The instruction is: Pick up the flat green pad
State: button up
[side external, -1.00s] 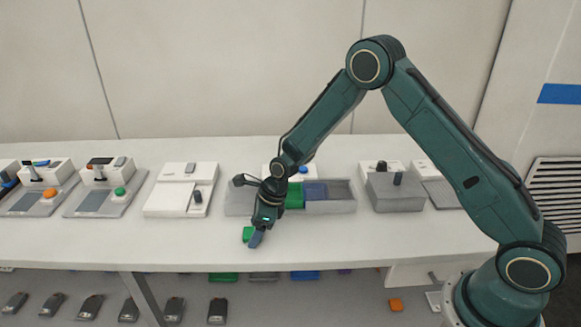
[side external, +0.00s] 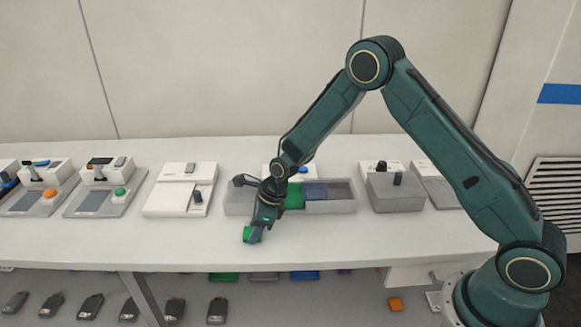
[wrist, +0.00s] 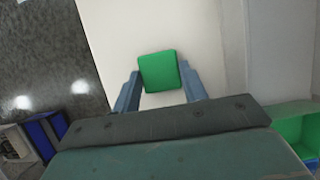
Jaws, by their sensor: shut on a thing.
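The flat green pad (wrist: 158,72) is between the two blue-grey fingers of my gripper (wrist: 160,84) in the wrist view. In the side view the pad (side external: 252,234) shows at my gripper's fingertips (side external: 253,236), near the front edge of the white table (side external: 180,239). My gripper is shut on the pad. I cannot tell whether the pad touches the tabletop or is just above it.
A grey divided tray (side external: 330,207) with green and blue compartments stands behind my gripper. White and grey device units stand to its left (side external: 166,199) and right (side external: 393,195). The front strip of tabletop is clear. Items lie on a lower level.

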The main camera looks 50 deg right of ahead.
jog(key=shift+r, duration=0.15)
notch_tip(320, 180, up, 20)
jog(key=shift+f, duration=0.1)
dwell(0.6)
dwell(0.5)
jog(key=d+f, duration=0.2)
jog(key=d, duration=0.3)
jog(key=w+d+f, duration=0.1)
jog(key=d+f, duration=0.2)
jog(key=d, duration=0.3)
jog(key=w+d+f, duration=0.1)
jog(key=d+f, duration=0.1)
jog(key=d, duration=0.4)
jog(key=shift+d+f, duration=0.1)
jog(key=shift+f, duration=0.15)
jog(key=shift+f, duration=0.2)
jog(key=shift+f, duration=3.8)
